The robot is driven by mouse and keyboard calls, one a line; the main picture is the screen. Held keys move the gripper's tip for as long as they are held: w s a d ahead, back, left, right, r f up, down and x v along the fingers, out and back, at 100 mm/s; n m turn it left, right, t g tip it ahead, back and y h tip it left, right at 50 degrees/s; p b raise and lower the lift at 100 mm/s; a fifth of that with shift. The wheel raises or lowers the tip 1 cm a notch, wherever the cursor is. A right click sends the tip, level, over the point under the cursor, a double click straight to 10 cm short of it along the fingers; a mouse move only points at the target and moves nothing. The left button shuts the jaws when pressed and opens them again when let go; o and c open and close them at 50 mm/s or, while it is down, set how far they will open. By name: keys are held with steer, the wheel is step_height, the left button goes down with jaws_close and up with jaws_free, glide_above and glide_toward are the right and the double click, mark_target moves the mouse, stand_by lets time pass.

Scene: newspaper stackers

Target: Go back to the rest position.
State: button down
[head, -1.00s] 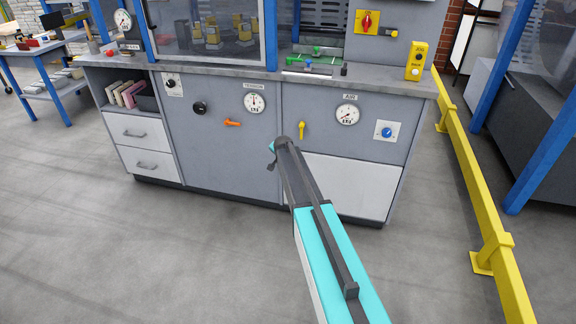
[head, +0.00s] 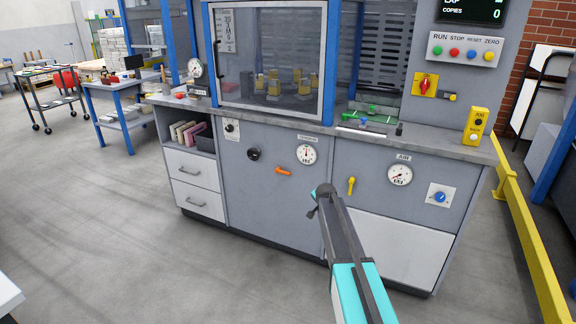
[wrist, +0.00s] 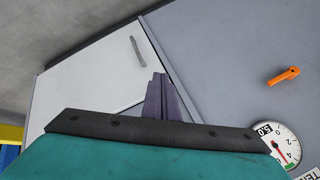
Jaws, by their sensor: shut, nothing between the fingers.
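My gripper (wrist: 166,98) shows in the wrist view as two dark fingers pressed together, with nothing between them. Behind the fingers are a white drawer front with a grey handle and a grey cabinet panel. In the head view my teal and dark arm reaches up from the bottom right of centre, in front of the grey machine cabinet (head: 262,205). The arm's end is in front of the cabinet's lower panels. From this view I cannot tell its distance from the cabinet.
The cabinet front carries an orange handle (head: 283,171), a yellow handle (head: 351,186), gauges (head: 400,175) and a blue knob (head: 440,197). A yellow rail (head: 525,225) runs along the right. A blue-legged table (head: 122,105) stands at left. The floor (head: 110,220) at front left is clear.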

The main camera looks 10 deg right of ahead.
steer(key=s+a+f+g+p, duration=0.2)
steer(key=s+a+f+p, duration=0.3)
steer(key=s+f, duration=0.6)
steer(key=s+a+f+n+g+y+p, duration=0.1)
steer(key=s+a+f+g, duration=0.15)
steer(key=s+f, duration=0.5)
steer(key=s+a+f+n+g+p, duration=0.15)
steer(key=s+a+f, duration=0.25)
steer(key=s, duration=0.7)
steer(key=s+a+n+g, duration=0.1)
steer(key=s+n+g, duration=0.1)
steer(key=s, duration=1)
steer(key=s+a+r+n+g+y+p, duration=0.1)
steer(key=s+n, duration=0.4)
steer(key=s, duration=0.7)
steer(key=s+a+r+n+g, duration=0.1)
steer(key=s+a+n+g, duration=0.1)
steer(key=s, duration=1.1)
steer(key=shift+a+r+n+g+y+p, duration=0.15)
steer(key=shift+a+n+g+y+p, duration=0.15)
steer(key=shift+n+g, duration=0.45)
